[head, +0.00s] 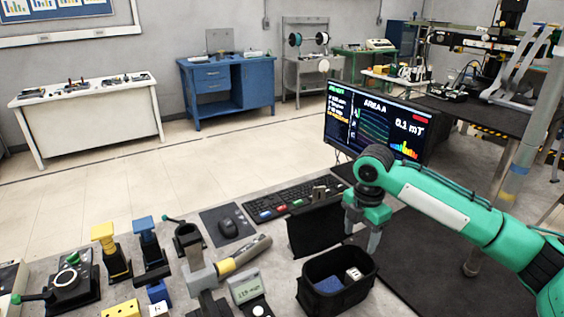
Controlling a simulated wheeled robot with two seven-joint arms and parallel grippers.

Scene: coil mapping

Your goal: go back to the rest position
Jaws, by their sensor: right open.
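My right arm comes in from the right, green and black. My right gripper (365,232) hangs fingers-down, open, with nothing seen between its fingers. It is above the table, just behind a black open bin (337,283) and beside a black upright panel (314,230). The bin holds a blue piece (328,285) and a small white cube (353,273). My left gripper is not in view.
A monitor (372,122) reading "AREA A" and 0.1 mT stands behind my right arm. A keyboard (290,199), mouse (228,227), handheld meter (247,288) and several yellow and blue fixtures (110,250) crowd the table. A metal post (515,175) rises at the right. Dark mat lies under my arm.

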